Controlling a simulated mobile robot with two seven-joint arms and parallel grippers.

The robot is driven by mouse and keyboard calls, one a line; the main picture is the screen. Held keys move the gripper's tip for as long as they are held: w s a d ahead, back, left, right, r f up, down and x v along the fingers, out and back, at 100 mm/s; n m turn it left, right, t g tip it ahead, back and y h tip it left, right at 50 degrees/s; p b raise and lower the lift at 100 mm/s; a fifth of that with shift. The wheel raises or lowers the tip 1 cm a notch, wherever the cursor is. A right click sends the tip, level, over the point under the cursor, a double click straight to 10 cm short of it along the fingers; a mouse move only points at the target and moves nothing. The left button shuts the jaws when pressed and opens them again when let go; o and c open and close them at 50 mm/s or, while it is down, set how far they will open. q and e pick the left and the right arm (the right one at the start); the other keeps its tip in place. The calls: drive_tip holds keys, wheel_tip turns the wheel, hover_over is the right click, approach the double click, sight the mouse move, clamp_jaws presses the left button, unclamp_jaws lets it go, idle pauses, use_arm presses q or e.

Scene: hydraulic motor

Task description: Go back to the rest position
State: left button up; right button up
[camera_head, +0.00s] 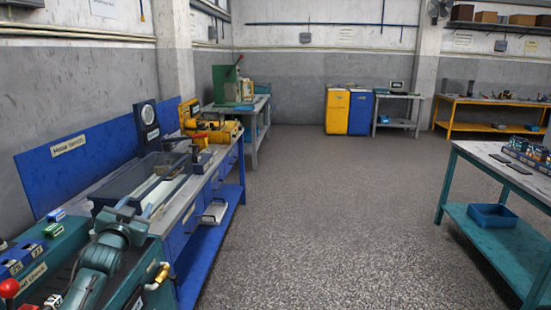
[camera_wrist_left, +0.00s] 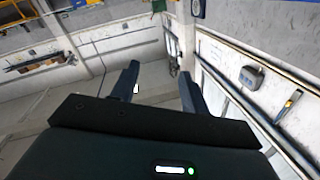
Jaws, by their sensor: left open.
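My left arm (camera_head: 118,232) reaches in at the lower left of the head view, over the near end of the workbench line. My left gripper (camera_wrist_left: 160,72) is open in the left wrist view. Its two dark fingers stand apart, with nothing between them. Beyond the fingers that view shows the room's wall and floor, tilted. My right gripper is in neither view.
A blue bench (camera_head: 228,202) with equipment runs along the left wall. A teal control unit (camera_head: 50,245) with a red knob is at lower left. A teal table (camera_head: 462,150) holding a blue bin (camera_head: 493,216) stands right. The speckled floor (camera_head: 320,210) between is clear.

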use_arm(q)
drive_tip(key=s+d+f+g+h, duration=0.2)
drive_tip(key=s+d+f, duration=0.4)
drive_tip(key=f, duration=0.4)
drive_tip(key=s+d+f+g+h, duration=0.15)
drive_tip(key=s+d+f, duration=0.25)
drive_tip(key=s+f, duration=0.5)
drive_tip(key=s+d+f+g, duration=0.1)
drive_tip(key=s+d+f, duration=0.2)
drive_tip(key=s, duration=0.5)
drive_tip(key=s+d+f+g+h, duration=0.1)
drive_tip(key=s+d+f, duration=0.2)
drive_tip(key=s, duration=0.5)
drive_tip(key=s+d+f+g+h, duration=0.1)
drive_tip(key=s+d+f+g, duration=0.1)
drive_tip(key=s+d, duration=0.3)
drive_tip(key=s+f, duration=0.1)
drive_tip(key=s, duration=0.2)
drive_tip(key=shift+s+d, duration=0.15)
drive_tip(key=shift+s, duration=0.2)
drive_tip(key=shift+f, duration=0.1)
drive_tip(key=shift+c, duration=0.6)
